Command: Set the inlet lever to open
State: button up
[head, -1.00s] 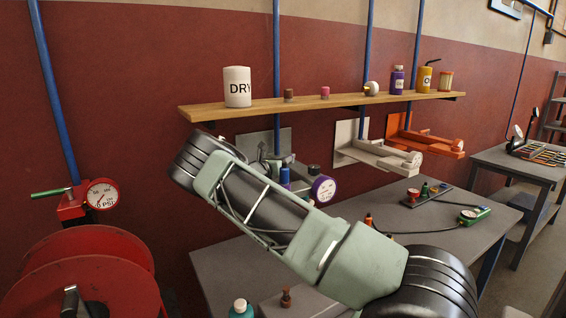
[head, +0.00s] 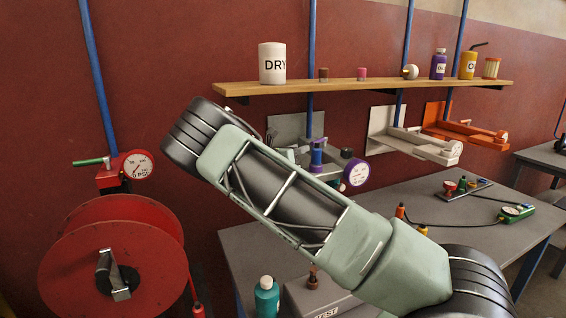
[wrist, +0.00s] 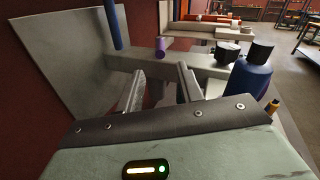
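No lever is marked as the inlet in any view. A green lever handle (head: 91,162) sticks out left, nearly level, from a red valve body (head: 110,178) with a PSI gauge (head: 139,165) on the wall. A grey wall fixture (head: 335,165) with blue and purple parts and a purple-rimmed gauge (head: 356,172) sits under the shelf, partly behind my arm. In the wrist view my gripper (wrist: 160,80) is open, its fingers apart with nothing held. Beyond them are a grey beam (wrist: 190,66), a blue post (wrist: 112,25) and a small purple piece (wrist: 161,47).
A red hose reel (head: 75,250) stands below the red valve. A wooden shelf (head: 370,86) with jars runs above the fixtures. White (head: 425,145) and orange (head: 465,130) fixtures are farther right. The grey bench (head: 400,215) holds a teal bottle (head: 266,298) and gauges.

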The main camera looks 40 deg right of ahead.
jog(key=a+b, duration=0.1)
jog(key=a, duration=0.6)
jog(key=shift+s+b, duration=0.3)
jog(key=shift+s, duration=0.05)
jog(key=shift+a, duration=0.1)
